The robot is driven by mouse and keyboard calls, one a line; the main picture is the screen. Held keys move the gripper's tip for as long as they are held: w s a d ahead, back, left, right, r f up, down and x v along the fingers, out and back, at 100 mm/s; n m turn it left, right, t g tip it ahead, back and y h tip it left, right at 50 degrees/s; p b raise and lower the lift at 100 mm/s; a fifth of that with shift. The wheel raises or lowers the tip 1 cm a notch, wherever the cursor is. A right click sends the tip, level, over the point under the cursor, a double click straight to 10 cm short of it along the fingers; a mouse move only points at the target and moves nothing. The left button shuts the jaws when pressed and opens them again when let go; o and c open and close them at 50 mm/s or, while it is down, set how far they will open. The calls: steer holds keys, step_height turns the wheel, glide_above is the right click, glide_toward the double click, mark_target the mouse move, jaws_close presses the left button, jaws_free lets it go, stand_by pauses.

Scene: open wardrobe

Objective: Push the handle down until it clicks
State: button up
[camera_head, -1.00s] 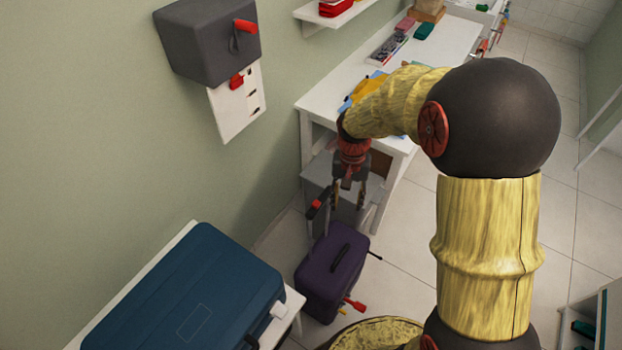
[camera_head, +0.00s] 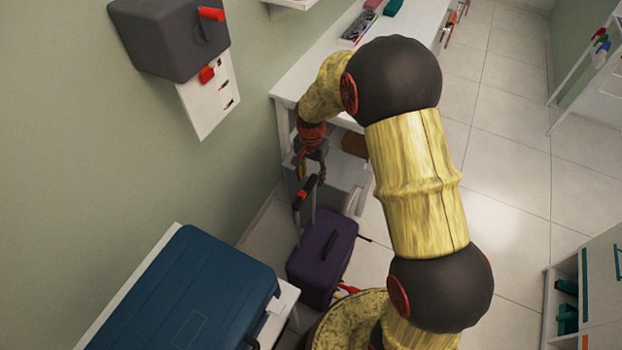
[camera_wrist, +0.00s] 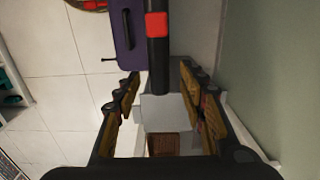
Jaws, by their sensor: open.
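My gripper (camera_head: 312,176) is open just above and behind the handle's far end. In the wrist view my gripper (camera_wrist: 160,100) shows its two fingers spread wide, one each side of the handle. Contact between them cannot be told. The suitcase (camera_wrist: 135,25) is at upper left there.
A blue case (camera_head: 195,305) lies on a white stand (camera_head: 278,318) at lower left. A grey box with a red lever (camera_head: 170,40) is fixed on the wall. A white table (camera_head: 310,70) stands behind my gripper. The tiled floor at right is open.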

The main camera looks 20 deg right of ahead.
steer(key=shift+f, duration=0.75)
steer(key=c, duration=0.3)
steer(key=c, duration=0.8)
jaws_close()
